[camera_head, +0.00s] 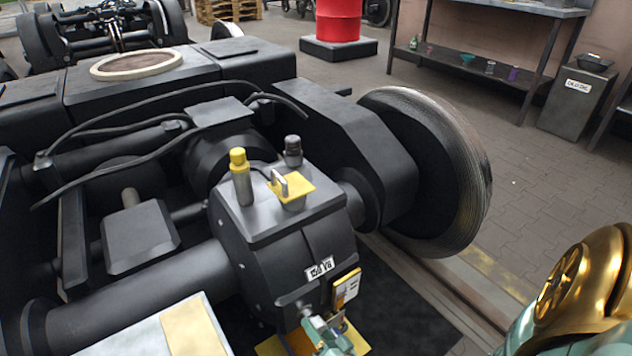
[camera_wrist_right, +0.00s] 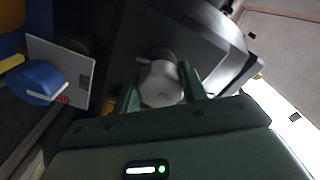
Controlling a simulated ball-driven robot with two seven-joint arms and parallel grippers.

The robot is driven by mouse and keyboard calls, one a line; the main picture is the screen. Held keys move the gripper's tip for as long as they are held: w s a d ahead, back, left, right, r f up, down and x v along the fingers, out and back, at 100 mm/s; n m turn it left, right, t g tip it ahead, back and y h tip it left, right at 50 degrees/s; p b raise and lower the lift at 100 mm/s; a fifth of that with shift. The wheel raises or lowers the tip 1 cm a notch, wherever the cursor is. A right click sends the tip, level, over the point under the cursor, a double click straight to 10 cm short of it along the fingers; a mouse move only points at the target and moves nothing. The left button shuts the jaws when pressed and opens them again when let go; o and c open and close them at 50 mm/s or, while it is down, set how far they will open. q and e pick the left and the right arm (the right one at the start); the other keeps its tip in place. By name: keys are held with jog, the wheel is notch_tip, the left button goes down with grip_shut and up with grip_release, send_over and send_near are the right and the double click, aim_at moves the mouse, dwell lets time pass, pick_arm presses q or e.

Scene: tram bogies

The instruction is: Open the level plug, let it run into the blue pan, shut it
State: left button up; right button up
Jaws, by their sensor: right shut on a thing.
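My right gripper (camera_head: 326,338) is at the bottom of the head view, low on the front of the dark gearbox (camera_head: 285,255). In the right wrist view its two green fingers (camera_wrist_right: 160,92) are closed on the sides of a grey, rounded plug (camera_wrist_right: 160,82) on a dark housing. I take this for the level plug. No liquid shows running. I cannot make out the blue pan for sure; a blue rounded thing (camera_wrist_right: 40,82) shows at the left of the wrist view, in front of a white card. My left gripper is not in view.
On the gearbox top stand a yellow-capped post (camera_head: 240,175), a dark cap (camera_head: 292,151) and a yellow plate with a handle (camera_head: 290,188). A large wheel (camera_head: 440,175) stands to the right. A bench (camera_head: 490,82) stands at the back. Paved floor lies right of the wheel.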

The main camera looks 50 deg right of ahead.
jog(key=n, duration=0.4)
jog(key=shift+s+a+f, duration=0.1)
jog(key=shift+f, duration=0.1)
jog(key=shift+n, duration=1.5)
jog(key=o, duration=0.9)
jog(key=shift+o, duration=0.4)
